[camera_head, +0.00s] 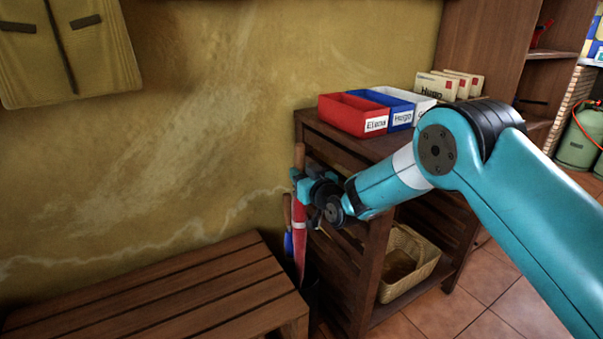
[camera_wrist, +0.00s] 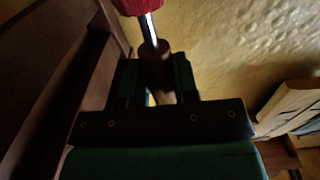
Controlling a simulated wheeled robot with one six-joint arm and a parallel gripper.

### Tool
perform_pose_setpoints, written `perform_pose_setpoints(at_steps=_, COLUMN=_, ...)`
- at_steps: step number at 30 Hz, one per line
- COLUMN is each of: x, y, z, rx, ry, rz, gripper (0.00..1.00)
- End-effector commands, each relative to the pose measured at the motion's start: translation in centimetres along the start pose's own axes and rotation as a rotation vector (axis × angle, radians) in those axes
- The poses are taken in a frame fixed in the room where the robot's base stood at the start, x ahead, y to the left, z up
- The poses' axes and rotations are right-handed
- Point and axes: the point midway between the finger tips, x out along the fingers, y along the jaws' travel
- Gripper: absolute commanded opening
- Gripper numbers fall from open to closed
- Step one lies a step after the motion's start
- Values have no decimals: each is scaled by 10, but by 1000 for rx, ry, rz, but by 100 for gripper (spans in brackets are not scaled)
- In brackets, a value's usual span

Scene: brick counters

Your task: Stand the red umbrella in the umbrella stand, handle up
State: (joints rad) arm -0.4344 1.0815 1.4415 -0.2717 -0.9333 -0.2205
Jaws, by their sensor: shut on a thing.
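The red umbrella (camera_head: 300,235) hangs upright, its wooden handle (camera_head: 299,156) up, between the bench and the wooden cabinet. My gripper (camera_head: 301,178) is shut on it at the handle. In the wrist view the wooden handle (camera_wrist: 153,62) lies between the fingers of my gripper (camera_wrist: 155,80), with a metal shaft and red cloth (camera_wrist: 138,5) beyond. The dark umbrella stand (camera_head: 312,293) is low beside the bench, mostly hidden. The red umbrella's lower end is at the stand; I cannot tell how deep it is inside.
A blue umbrella (camera_head: 288,242) with a wooden handle stands just left of the red one. The slatted bench (camera_head: 170,295) is at the left. The cabinet (camera_head: 340,140) close at the right carries a red bin (camera_head: 345,115) and other bins. A wicker basket (camera_head: 412,272) is on its lower shelf.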

Motion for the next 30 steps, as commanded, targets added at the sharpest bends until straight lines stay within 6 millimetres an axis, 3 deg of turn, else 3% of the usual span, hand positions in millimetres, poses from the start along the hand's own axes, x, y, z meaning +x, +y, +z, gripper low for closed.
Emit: perform_pose_setpoints(at_steps=30, x=0, y=0, z=88, rx=0, ry=3, rz=0, gripper=0)
